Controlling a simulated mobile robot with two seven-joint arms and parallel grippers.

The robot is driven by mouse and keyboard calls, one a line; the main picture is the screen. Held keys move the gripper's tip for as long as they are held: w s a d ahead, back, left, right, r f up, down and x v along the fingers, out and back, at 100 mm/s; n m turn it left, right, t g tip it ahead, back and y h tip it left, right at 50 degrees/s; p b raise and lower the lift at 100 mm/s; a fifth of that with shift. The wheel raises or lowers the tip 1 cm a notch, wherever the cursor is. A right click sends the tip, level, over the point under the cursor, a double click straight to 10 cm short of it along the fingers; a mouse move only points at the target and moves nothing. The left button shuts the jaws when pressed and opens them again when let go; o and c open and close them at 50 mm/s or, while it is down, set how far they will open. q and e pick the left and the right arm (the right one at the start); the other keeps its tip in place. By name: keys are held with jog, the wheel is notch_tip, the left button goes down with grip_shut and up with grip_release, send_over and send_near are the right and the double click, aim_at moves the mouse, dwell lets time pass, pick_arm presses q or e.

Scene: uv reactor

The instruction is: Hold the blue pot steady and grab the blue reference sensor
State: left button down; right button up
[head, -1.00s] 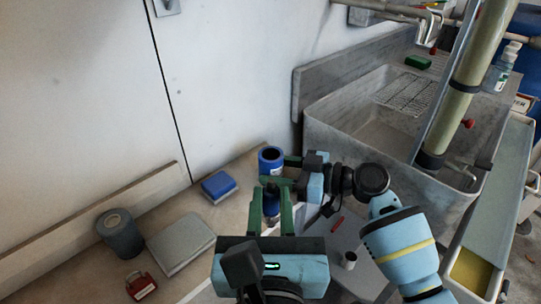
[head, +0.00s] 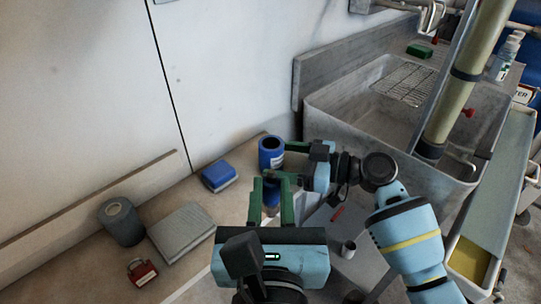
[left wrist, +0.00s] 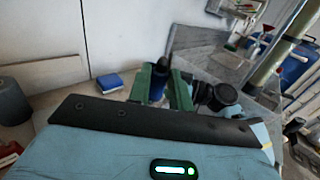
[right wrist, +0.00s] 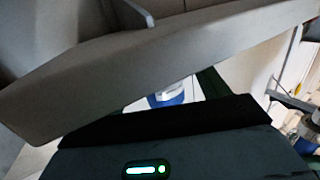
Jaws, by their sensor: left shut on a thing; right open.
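The blue pot (head: 271,153) looks like a cylinder with a dark round top and a pale label. It stands upright at the back of the bench. A blue and white part, probably this pot (right wrist: 168,97), shows in the right wrist view. My left gripper (head: 271,192) is shut on a slender dark-blue thing, seemingly the blue reference sensor (head: 271,200), in front of the pot. The fingers partly hide it. My right gripper (head: 284,160) is open, with its fingertips close to the pot's right side. I cannot tell whether they touch it.
A blue-topped block (head: 219,176), a grey box (head: 181,232), a dark cylinder (head: 121,221) and a red padlock-like item (head: 142,272) lie on the bench left of my grippers. A grey sink (head: 350,110) stands at the right. The wall closes off the back.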

jog(key=v, duration=0.6)
jog(key=shift+s+d, duration=0.25)
jog(key=shift+d, duration=0.05)
